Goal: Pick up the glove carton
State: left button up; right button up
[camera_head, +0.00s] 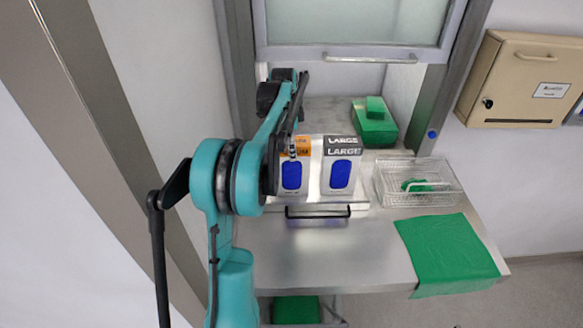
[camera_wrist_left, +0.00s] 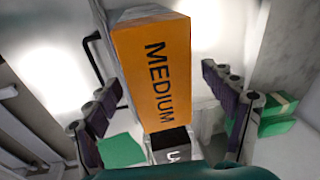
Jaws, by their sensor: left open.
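Two glove cartons stand side by side on the steel counter in the head view. The left one is the orange-topped carton (camera_head: 302,180) marked MEDIUM, partly hidden by my left arm. The right one is the grey-topped carton (camera_head: 341,175) marked LARGE. My left gripper (camera_head: 290,112) is over the left side of the orange carton. In the left wrist view the orange MEDIUM face (camera_wrist_left: 165,75) lies between the spread fingers of my left gripper (camera_wrist_left: 162,82), with gaps on both sides. Part of the grey carton (camera_wrist_left: 170,140) shows below it. My right gripper is not in view.
A wire basket (camera_head: 384,198) with green cloth stands right of the cartons. A green cloth (camera_head: 448,250) drapes over the front right edge. Green packs (camera_head: 374,125) lie behind. A framed glass hatch (camera_head: 350,51) is above. The counter's front middle (camera_head: 330,255) is clear.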

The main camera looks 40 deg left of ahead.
pick_arm(q)
jog(key=shift+s+d, duration=0.1)
jog(key=shift+f, duration=0.2)
dwell(0.4)
jog(key=shift+c, duration=0.3)
grip_shut()
